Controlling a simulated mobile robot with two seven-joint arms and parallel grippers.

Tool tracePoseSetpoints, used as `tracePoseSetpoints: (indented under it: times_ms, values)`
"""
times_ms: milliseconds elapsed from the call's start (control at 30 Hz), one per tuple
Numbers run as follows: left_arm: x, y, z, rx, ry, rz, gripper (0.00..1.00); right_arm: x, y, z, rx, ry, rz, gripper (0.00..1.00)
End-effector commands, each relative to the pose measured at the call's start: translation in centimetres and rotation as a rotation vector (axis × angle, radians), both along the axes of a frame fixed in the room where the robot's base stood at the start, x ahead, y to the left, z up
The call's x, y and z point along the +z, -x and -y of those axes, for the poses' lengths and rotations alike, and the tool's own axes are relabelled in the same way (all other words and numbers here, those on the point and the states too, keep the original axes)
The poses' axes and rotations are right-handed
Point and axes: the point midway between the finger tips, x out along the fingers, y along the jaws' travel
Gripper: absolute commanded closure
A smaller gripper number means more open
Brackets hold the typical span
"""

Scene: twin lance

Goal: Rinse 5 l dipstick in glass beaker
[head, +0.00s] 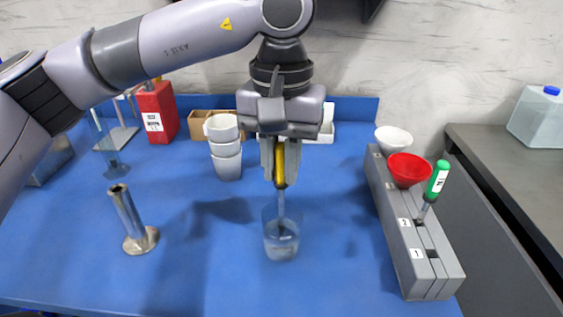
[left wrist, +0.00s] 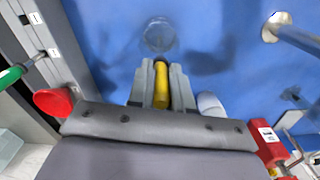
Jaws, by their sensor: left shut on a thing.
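My left gripper (head: 280,168) is shut on the yellow handle of a dipstick (head: 280,160), which hangs upright, point down. Its thin metal shaft runs down within the outline of the glass beaker (head: 281,245), which stands on the blue table; the shaft's lower end seems to be inside the beaker. In the left wrist view the yellow handle (left wrist: 161,86) sits between the grey fingers, and the beaker (left wrist: 158,36) shows beyond them. I cannot read a label on this dipstick. My right gripper is not in view.
A grey rack (head: 400,225) at right holds a green-handled dipstick (head: 437,180), with red (head: 408,169) and white (head: 393,140) funnels behind. A metal tube stand (head: 133,222) is left. White cups (head: 224,148) and a red container (head: 157,112) stand behind. The table's front middle is clear.

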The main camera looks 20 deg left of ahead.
Motion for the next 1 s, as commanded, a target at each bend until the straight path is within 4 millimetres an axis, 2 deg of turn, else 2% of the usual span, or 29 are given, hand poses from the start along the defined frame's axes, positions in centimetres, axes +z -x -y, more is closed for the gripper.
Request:
tracePoseSetpoints:
  times_ms: [200, 1000]
  values:
    - [1.6, 0.0, 0.0, 0.000, 0.002, 0.001, 1.00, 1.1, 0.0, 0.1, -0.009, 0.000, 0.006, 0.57]
    - [6.5, 0.0, 0.0, 0.000, 0.002, 0.001, 1.00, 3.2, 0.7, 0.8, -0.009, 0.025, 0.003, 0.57]
